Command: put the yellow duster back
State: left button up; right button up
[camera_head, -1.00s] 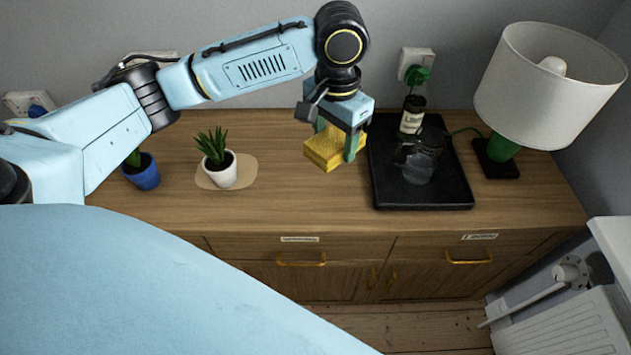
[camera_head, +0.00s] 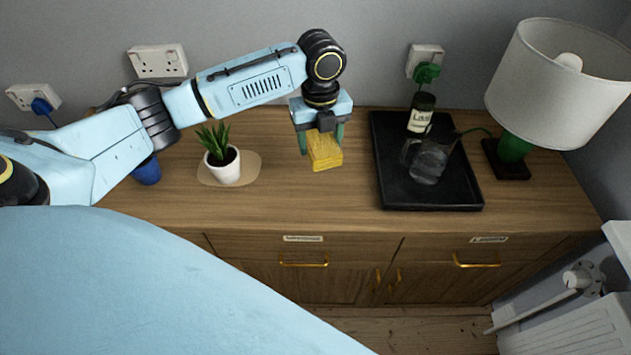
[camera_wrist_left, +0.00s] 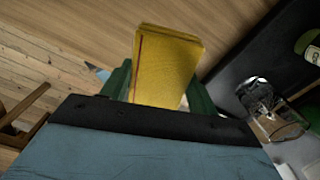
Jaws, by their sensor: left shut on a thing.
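The yellow duster (camera_head: 325,152) is a folded yellow cloth block. My left gripper (camera_head: 321,140) is shut on it, with a green finger on each side, and holds it over the middle of the wooden sideboard top (camera_head: 300,192). Whether the duster touches the wood I cannot tell. In the left wrist view the duster (camera_wrist_left: 167,68) stands out between the green fingers (camera_wrist_left: 160,92), with bare wood behind it. My right gripper is not in view.
A black tray (camera_head: 430,195) with a bottle (camera_head: 420,115) and a glass jug (camera_head: 428,160) lies right of the duster. A lamp (camera_head: 560,85) stands further right. A white-potted plant (camera_head: 222,165) on a pale mat (camera_head: 250,168) and a blue pot (camera_head: 147,172) stand left. Wood between mat and tray is clear.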

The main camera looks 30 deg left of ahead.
aim_at(315, 181)
pick_arm(q)
jog(key=m, duration=0.1)
jog(key=a+f+m, duration=0.1)
jog(key=m, duration=0.1)
jog(key=shift+w+a+f, duration=0.15)
jog(key=shift+f, duration=0.05)
jog(key=shift+f+m, duration=0.3)
notch_tip(315, 181, down, 10)
jog(key=shift+r+b, duration=0.25)
jog(key=shift+b, duration=0.7)
jog(key=shift+f, duration=0.15)
jog(key=o, duration=0.9)
jog(key=shift+o, duration=0.2)
